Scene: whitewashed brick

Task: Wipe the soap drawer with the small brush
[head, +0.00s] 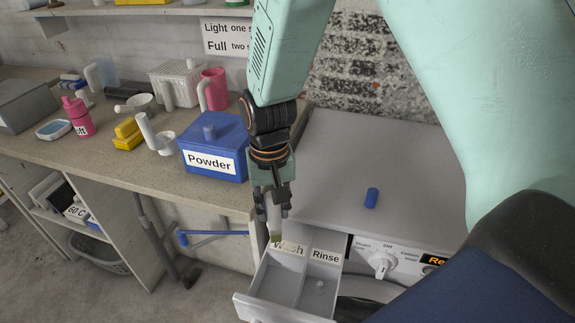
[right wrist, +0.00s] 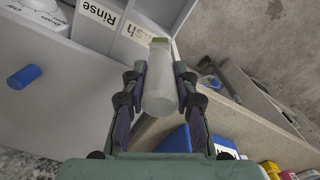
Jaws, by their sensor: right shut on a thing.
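The soap drawer (head: 301,322) is pulled out of the white washing machine, with a left compartment labelled Wash and a right one labelled Rinse. My right gripper (head: 273,209) points down over the back of the drawer, at the Wash side. It is shut on the small brush (head: 274,224), which has a pale handle and greenish bristles pointing down. The bristles overlap the Wash label; I cannot tell whether they touch. In the right wrist view the brush (right wrist: 160,87) stands between the fingers, its bristle end partly covering the Wash label. My left gripper is not in view.
A blue cylinder (head: 371,197) lies on the machine top (head: 330,160), which is otherwise clear. The blue Powder box (head: 214,148) stands on the counter left of my right arm, among bottles and cups. The machine's dial (head: 382,262) is right of the drawer.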

